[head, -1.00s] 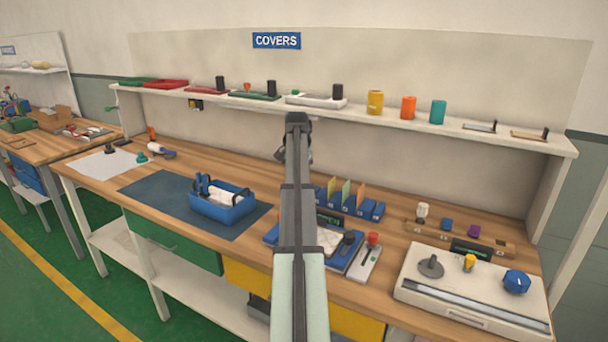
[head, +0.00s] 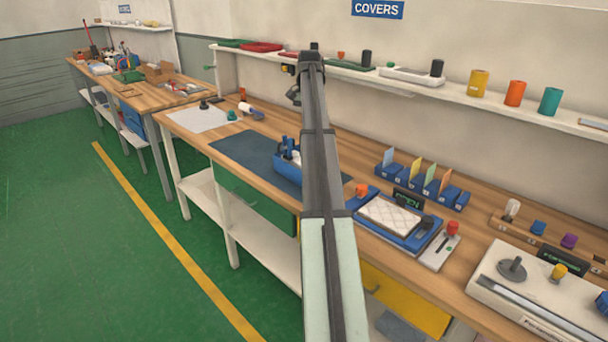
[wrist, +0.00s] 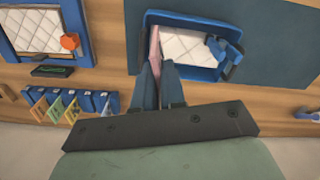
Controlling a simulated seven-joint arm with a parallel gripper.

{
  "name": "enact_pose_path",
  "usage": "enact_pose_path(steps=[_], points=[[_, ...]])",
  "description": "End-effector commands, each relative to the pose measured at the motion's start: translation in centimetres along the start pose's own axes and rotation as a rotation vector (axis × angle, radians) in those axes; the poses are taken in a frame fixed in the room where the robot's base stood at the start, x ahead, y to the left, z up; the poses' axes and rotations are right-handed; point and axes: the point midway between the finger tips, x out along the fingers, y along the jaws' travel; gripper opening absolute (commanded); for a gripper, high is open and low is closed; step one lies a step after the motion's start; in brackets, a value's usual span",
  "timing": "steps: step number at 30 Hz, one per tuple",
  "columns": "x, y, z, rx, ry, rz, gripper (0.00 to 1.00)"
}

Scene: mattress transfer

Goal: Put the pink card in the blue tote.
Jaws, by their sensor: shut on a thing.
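The pink card (wrist: 154,46) shows edge-on in the wrist view, as a thin strip between my fingertips. My gripper (wrist: 157,68) is shut on it, at the tote's left end. The card overlaps the tote's left end in this view; its lower edge's height is unclear. The blue tote (wrist: 187,75) holds a white quilted pad and a blue-handled item. In the head view the tote (head: 288,168) is partly hidden behind my arm. My gripper's fingers cannot be made out in the head view.
The tote stands on a dark blue mat (head: 245,150). A blue card rack (head: 461,200) with several coloured cards stands to the right. A blue tray (head: 428,236) with a quilted pad lies in front of it. A shelf (head: 450,92) runs along the back.

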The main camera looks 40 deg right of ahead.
Motion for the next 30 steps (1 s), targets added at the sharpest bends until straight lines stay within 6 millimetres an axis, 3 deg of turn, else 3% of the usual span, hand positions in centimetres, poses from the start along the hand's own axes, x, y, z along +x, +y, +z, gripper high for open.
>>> enact_pose_path(steps=[1, 4, 16, 20, 30], points=[[-1.0, -1.6, -0.3, 0.001, 0.001, -0.001, 0.0], [-3.0, -3.3, -1.2, 0.048, 0.002, -0.001, 0.0], [-3.3, -3.0, -1.3, 0.307, 0.0, 0.0, 0.0], [-2.6, -3.0, -1.2, 0.326, 0.0, 0.0, 0.0], [2.4, -3.0, -1.2, 0.326, -0.001, 0.001, 0.0]])
